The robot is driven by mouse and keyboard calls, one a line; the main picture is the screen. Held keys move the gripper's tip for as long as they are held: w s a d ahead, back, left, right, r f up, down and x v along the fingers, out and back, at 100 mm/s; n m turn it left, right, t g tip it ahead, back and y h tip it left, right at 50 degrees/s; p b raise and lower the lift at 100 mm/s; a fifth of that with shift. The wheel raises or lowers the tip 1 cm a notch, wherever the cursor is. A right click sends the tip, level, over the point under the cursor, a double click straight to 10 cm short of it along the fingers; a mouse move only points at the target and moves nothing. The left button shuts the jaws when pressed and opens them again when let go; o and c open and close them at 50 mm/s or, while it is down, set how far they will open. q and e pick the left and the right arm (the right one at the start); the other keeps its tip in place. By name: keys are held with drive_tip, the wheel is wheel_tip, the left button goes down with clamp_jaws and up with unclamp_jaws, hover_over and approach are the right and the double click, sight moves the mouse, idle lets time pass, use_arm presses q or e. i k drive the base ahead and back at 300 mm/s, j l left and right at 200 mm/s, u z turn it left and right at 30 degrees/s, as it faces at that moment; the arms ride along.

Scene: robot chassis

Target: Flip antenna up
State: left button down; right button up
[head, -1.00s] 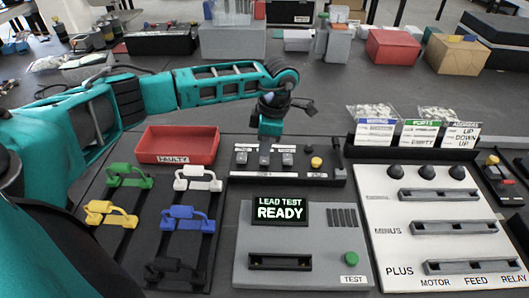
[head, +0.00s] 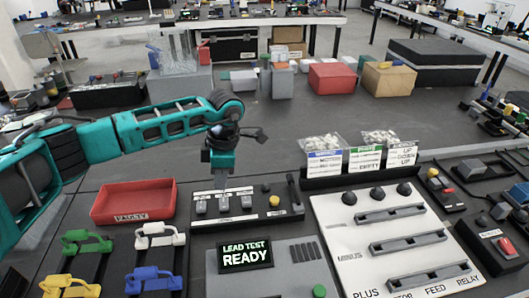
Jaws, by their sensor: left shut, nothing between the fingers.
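A dark switch panel (head: 262,213) lies near the middle of the table. It carries three grey toggles: left (head: 201,206), middle (head: 223,204) and right (head: 246,202). Small white labels sit behind the toggles; they are too small to read, so I cannot tell which one is the antenna. My right gripper is not in view.
A yellow knob (head: 274,201) and a black lever (head: 293,193) stand on the panel's right side. A red tray (head: 133,202) lies to the left. The lead test box (head: 285,275) is in front. An upright card (head: 403,156) reads up, down, up.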

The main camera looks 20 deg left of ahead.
sight(289, 177)
drive_tip(key=k, duration=1)
